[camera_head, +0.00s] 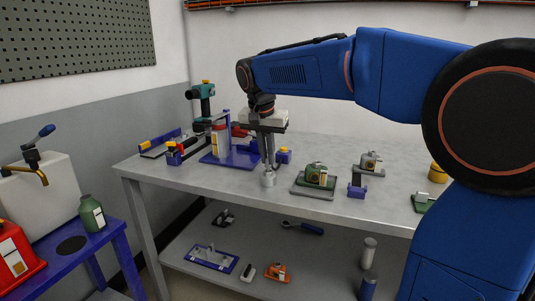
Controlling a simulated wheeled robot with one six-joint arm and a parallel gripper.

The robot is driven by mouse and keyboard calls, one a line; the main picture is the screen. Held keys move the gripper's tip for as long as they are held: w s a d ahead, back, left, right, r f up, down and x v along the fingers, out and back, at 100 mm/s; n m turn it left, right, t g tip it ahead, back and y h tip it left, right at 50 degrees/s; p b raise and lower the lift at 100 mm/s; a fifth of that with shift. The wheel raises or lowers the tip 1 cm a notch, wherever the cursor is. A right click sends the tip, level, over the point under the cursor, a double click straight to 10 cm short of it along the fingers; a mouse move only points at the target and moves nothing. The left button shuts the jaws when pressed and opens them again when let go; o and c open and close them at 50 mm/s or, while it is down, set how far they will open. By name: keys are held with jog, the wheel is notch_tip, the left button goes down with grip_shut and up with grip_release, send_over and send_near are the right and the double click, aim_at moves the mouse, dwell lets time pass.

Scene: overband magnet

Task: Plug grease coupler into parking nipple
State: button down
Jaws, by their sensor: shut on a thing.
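My gripper (268,158) points down over the front left part of the grey workbench, its fingers shut on a small silver cylindrical piece (268,179), which looks like the grease coupler. The piece is upright at the fingertips; I cannot tell whether its lower end touches the bench top. A blue stand (243,157) with a grey and red cylinder (221,141) is just left of my gripper. I cannot make out for sure which fitting is the parking nipple.
Right of my gripper, a green device (316,174) sits on a grey tray, with a blue post (357,188) beyond it. A teal tool (203,95) stands at the back left. The workbench (235,184) has a little free room along its front edge.

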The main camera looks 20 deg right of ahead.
jog(key=shift+f, duration=0.35)
jog(key=c, duration=1.8)
grip_release()
jog(key=shift+o, duration=0.2)
jog(key=v, duration=1.7)
jog(key=shift+s+r, duration=0.15)
jog(key=s+d+f+n+t+y, duration=0.1)
jog(key=s+d+f+n, duration=0.2)
jog(key=s+f, duration=1.1)
jog(key=s+d+f+n+t, duration=0.1)
jog(key=s+d+f+n, duration=0.3)
jog(key=s+f, duration=1.1)
notch_tip(320, 180, down, 3)
jog(key=d, duration=0.3)
jog(key=shift+y, duration=0.4)
